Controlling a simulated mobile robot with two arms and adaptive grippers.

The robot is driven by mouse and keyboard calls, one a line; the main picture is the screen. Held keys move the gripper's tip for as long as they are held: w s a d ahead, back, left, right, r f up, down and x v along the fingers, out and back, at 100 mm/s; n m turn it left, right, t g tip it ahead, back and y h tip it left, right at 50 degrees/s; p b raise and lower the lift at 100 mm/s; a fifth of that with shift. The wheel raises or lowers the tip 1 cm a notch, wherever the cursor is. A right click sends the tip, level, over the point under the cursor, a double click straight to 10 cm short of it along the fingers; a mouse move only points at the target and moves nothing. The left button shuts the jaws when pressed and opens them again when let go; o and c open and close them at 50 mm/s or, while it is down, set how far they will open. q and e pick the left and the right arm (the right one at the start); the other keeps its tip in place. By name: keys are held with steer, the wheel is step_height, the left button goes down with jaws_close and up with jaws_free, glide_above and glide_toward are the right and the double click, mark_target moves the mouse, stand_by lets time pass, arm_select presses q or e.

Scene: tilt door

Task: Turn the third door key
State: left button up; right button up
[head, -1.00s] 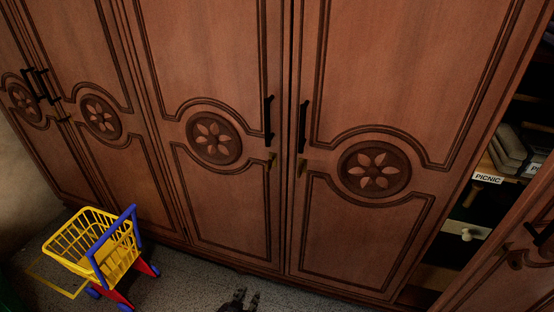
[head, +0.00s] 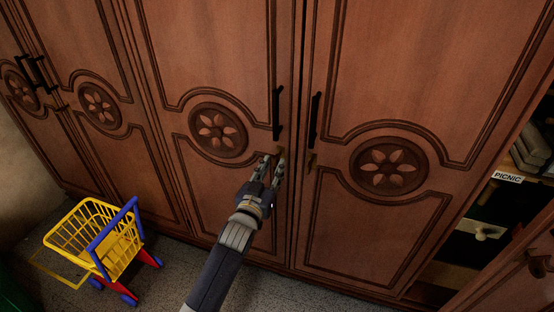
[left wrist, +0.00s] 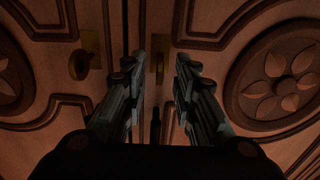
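The third door (head: 205,60) is a brown wooden wardrobe door with a carved rosette and a black handle. Its small brass key (head: 281,153) sits below the handle, near the door's right edge. My left gripper (head: 271,164) is open just in front of this key. In the left wrist view, the key (left wrist: 160,68) shows between the two spread fingers, with no clear contact. Another brass key (left wrist: 80,65), on the neighbouring door, stands outside the fingers there. My right gripper is not in view.
The neighbouring door (head: 400,70) is shut beside the third door. A yellow toy cart (head: 95,240) with a blue handle stands on the floor at the lower left. Open shelves with a PICNIC label (head: 508,177) and a partly visible door are at the right.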

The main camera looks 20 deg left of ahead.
mark_target(274, 165)
arm_select(q)
steer(key=shift+w, duration=2.1)
jaws_close()
